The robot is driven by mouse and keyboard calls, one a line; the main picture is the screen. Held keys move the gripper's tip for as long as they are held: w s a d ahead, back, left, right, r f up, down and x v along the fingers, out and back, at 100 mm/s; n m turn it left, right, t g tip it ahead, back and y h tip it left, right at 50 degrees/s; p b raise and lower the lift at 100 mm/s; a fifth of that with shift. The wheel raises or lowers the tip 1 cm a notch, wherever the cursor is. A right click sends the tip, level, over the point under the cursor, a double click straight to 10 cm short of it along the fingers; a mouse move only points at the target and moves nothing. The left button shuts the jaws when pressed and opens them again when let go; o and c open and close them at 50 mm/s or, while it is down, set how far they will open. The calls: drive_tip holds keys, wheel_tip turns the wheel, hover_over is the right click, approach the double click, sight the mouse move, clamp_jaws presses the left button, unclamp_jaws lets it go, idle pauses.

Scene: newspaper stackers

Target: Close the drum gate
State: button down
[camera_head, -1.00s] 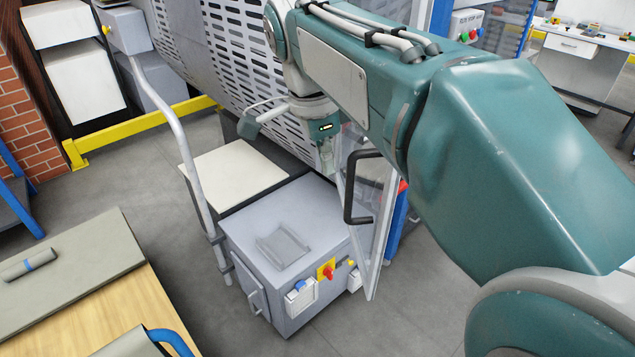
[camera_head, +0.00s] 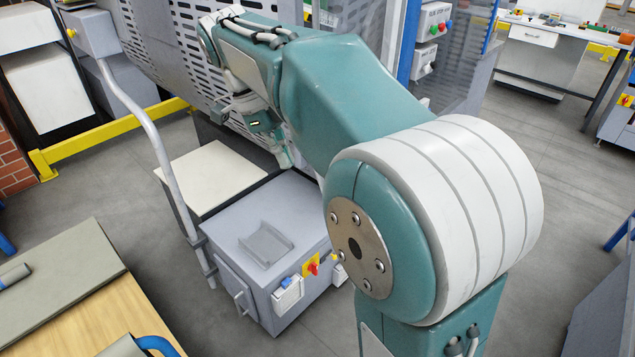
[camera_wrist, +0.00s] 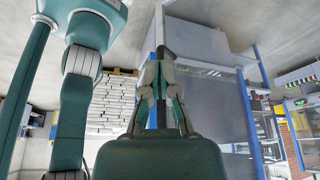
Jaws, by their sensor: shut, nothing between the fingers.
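In the head view the large grey slotted drum housing (camera_head: 150,50) stands at upper left behind my arm. The framed gate with the black handle is hidden behind my arm there. My gripper (camera_head: 286,157) hangs by the drum, above the back of a grey cabinet. In the wrist view my gripper (camera_wrist: 163,62) has its fingers drawn together toward the tips, shut and empty. A dark upright bar (camera_wrist: 161,112) shows between the finger linkages; it may be the gate handle, and I cannot tell whether the fingers touch it. How far the gate stands open is hidden.
The grey cabinet (camera_head: 240,225) with a red-and-yellow switch (camera_head: 311,264) stands below my gripper. A bent grey pipe (camera_head: 150,130) rises at its left. A wooden table (camera_head: 95,315) is at lower left. Open floor (camera_head: 555,160) lies at right.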

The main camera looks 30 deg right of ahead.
drive_tip(key=s+d+f, duration=0.3)
drive_tip(key=s+f, duration=0.1)
drive_tip(key=shift+s+d+f, duration=0.15)
drive_tip(key=shift+d+f, duration=0.05)
drive_tip(key=shift+d, duration=0.2)
drive_tip(key=shift+a, duration=0.15)
